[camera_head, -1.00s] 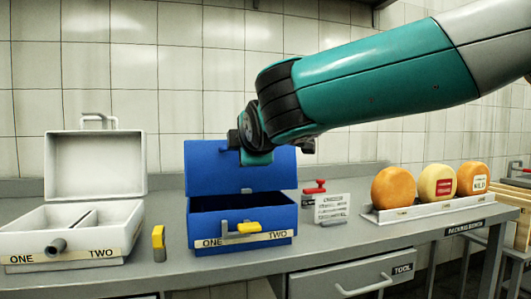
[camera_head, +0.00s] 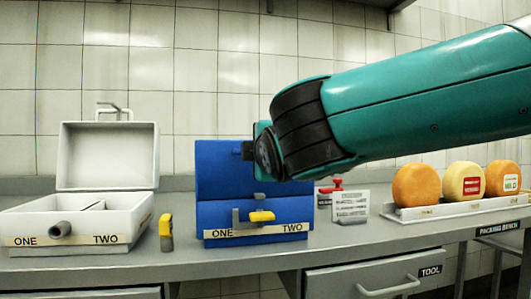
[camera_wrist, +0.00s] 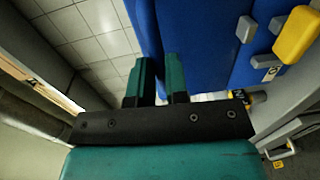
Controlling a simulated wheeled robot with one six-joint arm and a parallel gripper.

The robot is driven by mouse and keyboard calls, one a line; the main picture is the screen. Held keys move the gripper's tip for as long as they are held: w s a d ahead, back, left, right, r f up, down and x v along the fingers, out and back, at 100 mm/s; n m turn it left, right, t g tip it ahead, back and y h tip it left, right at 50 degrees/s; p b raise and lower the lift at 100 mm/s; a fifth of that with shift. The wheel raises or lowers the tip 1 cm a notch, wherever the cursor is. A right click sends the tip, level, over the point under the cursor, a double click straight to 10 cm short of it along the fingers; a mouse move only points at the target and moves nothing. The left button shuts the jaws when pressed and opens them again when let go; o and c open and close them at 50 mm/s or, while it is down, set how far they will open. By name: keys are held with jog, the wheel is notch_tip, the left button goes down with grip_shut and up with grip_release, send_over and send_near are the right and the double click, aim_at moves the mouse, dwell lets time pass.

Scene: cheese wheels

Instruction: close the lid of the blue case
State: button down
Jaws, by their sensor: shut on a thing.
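The blue case (camera_head: 212,220) stands on the grey bench with ONE and TWO on its front strip and a yellow latch (camera_head: 261,216). Its blue lid (camera_head: 222,170) stands up behind the body, and the case is not closed. My gripper (camera_wrist: 160,72) is at the lid; in the head view my wrist hides its fingers and the lid's right part. In the wrist view its two teal fingers are close together with the lid's blue edge (camera_wrist: 150,40) between them. The case's inside is hidden in the head view.
An open white case (camera_head: 108,158) stands to the left, with a small yellow-and-grey block (camera_head: 166,232) between the cases. To the right are a white sign (camera_head: 350,202), a red-handled thing (camera_head: 333,187) and a white tray (camera_head: 420,212) with three cheese wheels (camera_head: 417,185).

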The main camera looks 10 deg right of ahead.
jog(key=c, duration=1.1)
grip_release()
jog(key=shift+a+f, duration=0.15)
jog(key=shift+f, duration=0.6)
jog(key=shift+r, duration=0.1)
jog(key=shift+r, duration=0.2)
jog(key=shift+s, duration=0.15)
jog(key=s, duration=0.5)
jog(key=s+r, duration=0.1)
jog(key=s, duration=0.5)
jog(key=s+p, duration=0.1)
jog(key=s, duration=0.5)
jog(key=shift+s+r, duration=0.1)
jog(key=shift+r, duration=0.05)
